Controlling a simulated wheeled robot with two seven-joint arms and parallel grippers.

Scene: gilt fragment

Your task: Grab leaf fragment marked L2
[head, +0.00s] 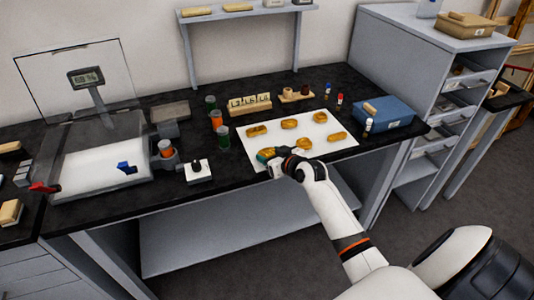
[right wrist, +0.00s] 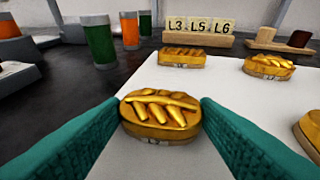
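A gold leaf fragment (right wrist: 160,117) lies on the white sheet (right wrist: 237,115), between the two teal fingers of my right gripper (right wrist: 160,108). A pale tag shows low on its front, but its marking is too small to read. The fingertips flank its two ends closely; I cannot tell if they touch it. In the head view my right gripper (head: 267,155) is at the front left of the sheet and mostly hides this fragment. Several other gold fragments lie apart behind it, such as one at back left (head: 257,131) and one at right (head: 337,137). My left gripper is out of view.
A rack (head: 250,104) with tiles reading L3, L5, L6 stands behind the sheet. Green and orange jars (head: 216,119) stand to its left. A blue box (head: 388,112) is at right. A clear-walled balance (head: 95,150) is at left. The sheet's middle has free room between fragments.

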